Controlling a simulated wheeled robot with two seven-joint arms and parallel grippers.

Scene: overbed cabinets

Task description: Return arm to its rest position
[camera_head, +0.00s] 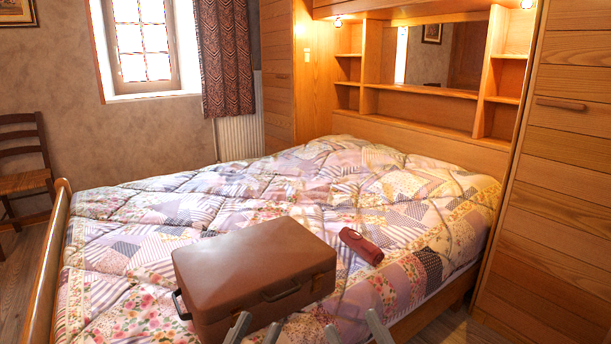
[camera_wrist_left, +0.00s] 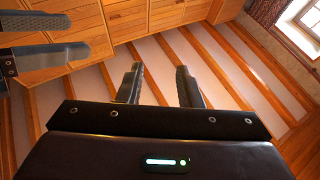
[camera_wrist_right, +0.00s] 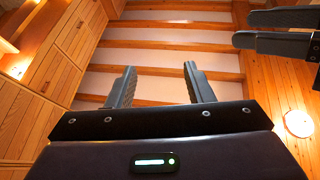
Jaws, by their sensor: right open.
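My left gripper (camera_head: 255,330) shows only its fingertips at the bottom edge of the head view, in front of the brown suitcase. In the left wrist view its two fingers (camera_wrist_left: 159,82) stand apart with nothing between them. My right gripper (camera_head: 354,330) also shows only its fingertips at the bottom edge, to the right of the left one. In the right wrist view its fingers (camera_wrist_right: 160,82) are apart and empty. Both wrist views look up at the beamed ceiling. The two grippers are side by side, each showing at the edge of the other's wrist view.
A brown suitcase (camera_head: 255,262) lies closed on the quilted bed (camera_head: 140,225). A dark red rolled item (camera_head: 361,246) lies beside it on the quilt. Wooden cabinets (camera_head: 560,150) stand at the right, with shelves (camera_head: 420,91) behind the bed. A chair (camera_head: 25,180) is at far left.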

